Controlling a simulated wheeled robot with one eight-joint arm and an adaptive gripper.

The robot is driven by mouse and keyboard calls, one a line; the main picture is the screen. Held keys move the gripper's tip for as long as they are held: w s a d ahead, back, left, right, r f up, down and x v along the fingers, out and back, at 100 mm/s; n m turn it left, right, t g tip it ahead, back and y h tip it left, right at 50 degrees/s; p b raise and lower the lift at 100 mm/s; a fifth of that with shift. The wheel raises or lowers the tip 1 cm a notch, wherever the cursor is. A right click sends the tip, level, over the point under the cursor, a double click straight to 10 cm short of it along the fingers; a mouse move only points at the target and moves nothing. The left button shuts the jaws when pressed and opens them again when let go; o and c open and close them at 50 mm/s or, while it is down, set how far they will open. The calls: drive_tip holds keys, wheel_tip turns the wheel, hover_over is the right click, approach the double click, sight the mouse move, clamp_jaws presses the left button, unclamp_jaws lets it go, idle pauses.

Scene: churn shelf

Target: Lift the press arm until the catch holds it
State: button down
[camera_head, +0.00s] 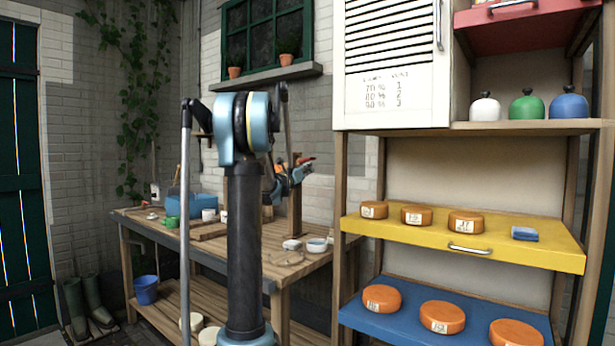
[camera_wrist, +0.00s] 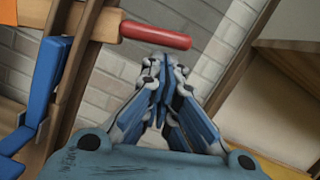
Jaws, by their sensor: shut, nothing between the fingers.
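The press stands on the workbench; its wooden post (camera_head: 295,210) shows in the head view, partly behind my arm. The press arm's red handle (camera_head: 305,161) is at about the height of my gripper (camera_head: 296,178). In the wrist view, the red handle (camera_wrist: 156,35) sticks out to the right from a wooden bar (camera_wrist: 106,24). My gripper (camera_wrist: 162,68) is shut and empty, its fingertips just below the handle in the picture. Whether they touch it I cannot tell. A blue piece (camera_wrist: 48,95) is left of a wooden upright (camera_wrist: 75,80). I cannot make out the catch.
The workbench (camera_head: 268,257) holds a blue box (camera_head: 178,204), white cups and a glass dish (camera_head: 287,257). A shelf unit with a yellow shelf (camera_head: 400,229) and a blue shelf (camera_head: 385,318) of orange cheeses stands at right. A blue bucket (camera_head: 146,290) is at lower left.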

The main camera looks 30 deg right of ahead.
drive_tip(key=r, duration=0.2)
drive_tip(key=shift+w+a+r+n, duration=0.1)
drive_tip(key=shift+w+r+n, duration=0.15)
drive_tip(key=shift+r+n, duration=0.15)
idle(0.3)
